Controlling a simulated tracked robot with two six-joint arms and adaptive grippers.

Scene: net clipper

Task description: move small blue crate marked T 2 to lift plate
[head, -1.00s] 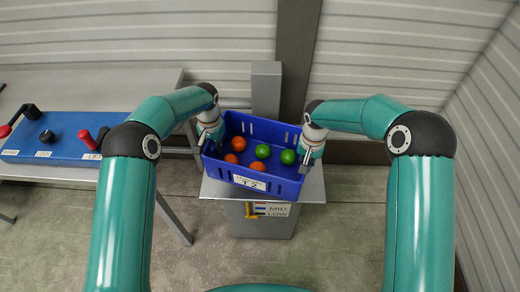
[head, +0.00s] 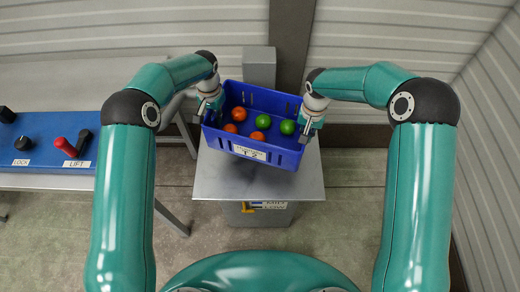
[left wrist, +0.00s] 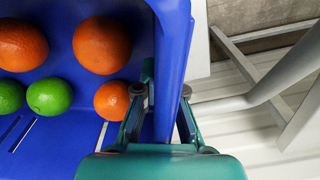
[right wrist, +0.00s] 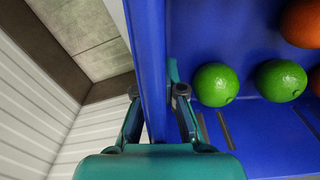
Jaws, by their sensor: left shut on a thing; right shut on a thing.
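The small blue crate (head: 282,160) shows in the middle of the head view, with a white label reading T 2 (head: 249,152) on its near wall. It holds several oranges (head: 264,121) and green fruits (head: 288,127). My left gripper (head: 207,107) is shut on its left wall, which also shows between the fingers in the left wrist view (left wrist: 163,95). My right gripper (head: 306,128) is shut on its right wall, as the right wrist view (right wrist: 156,92) shows. The crate sits over the back part of the grey lift plate (head: 225,185); a shadow lies beneath. Any gap is hard to judge.
A grey post (head: 258,66) stands right behind the crate. At left, a table bears a blue control panel (head: 45,130) with a red LIFT lever (head: 65,148) and a LOCK knob (head: 22,143). The plate's front part is bare.

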